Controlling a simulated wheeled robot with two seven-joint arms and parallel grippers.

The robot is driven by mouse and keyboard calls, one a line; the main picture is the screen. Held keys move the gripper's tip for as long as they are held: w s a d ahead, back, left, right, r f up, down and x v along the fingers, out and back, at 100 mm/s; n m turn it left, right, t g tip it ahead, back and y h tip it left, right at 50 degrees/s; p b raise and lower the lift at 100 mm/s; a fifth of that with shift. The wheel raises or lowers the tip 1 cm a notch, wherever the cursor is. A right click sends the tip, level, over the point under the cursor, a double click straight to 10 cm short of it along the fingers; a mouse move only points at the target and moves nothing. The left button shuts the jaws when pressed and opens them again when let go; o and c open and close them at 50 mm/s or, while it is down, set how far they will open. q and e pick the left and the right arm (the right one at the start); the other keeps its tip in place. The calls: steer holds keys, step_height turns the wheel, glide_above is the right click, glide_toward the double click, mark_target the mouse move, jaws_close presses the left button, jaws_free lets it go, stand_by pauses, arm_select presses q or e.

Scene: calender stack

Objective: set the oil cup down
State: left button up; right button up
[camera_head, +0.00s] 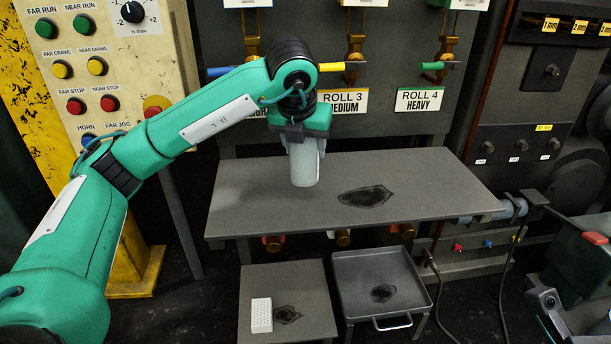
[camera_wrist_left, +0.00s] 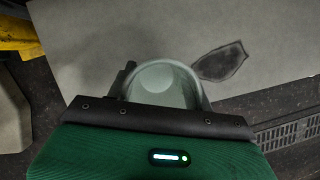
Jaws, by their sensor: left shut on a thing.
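The oil cup (camera_head: 304,168) is a pale grey-green cylinder, upright in the head view over the left half of the grey table (camera_head: 440,185). My left gripper (camera_head: 304,145) comes down from above and is shut on the cup near its upper part. In the left wrist view the cup (camera_wrist_left: 162,84) shows between the two fingers, with its round top visible. The cup's base is at or just above the table top; I cannot tell whether it touches. A part of my right arm shows at the lower right of the head view, but its fingers do not.
A dark stain (camera_head: 366,196) lies on the table right of the cup. Below stand a low grey stand (camera_head: 262,285) with a white perforated block (camera_head: 262,315) and a grey tray (camera_head: 345,262). A button panel (camera_head: 130,60) is at the upper left. The table's right part is clear.

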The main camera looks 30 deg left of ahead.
mark_target(304, 166)
arm_select(q)
step_height(304, 166, down, 5)
steer(key=shift+f+b, duration=0.15)
steer(key=shift+b, duration=0.75)
steer(key=o, duration=1)
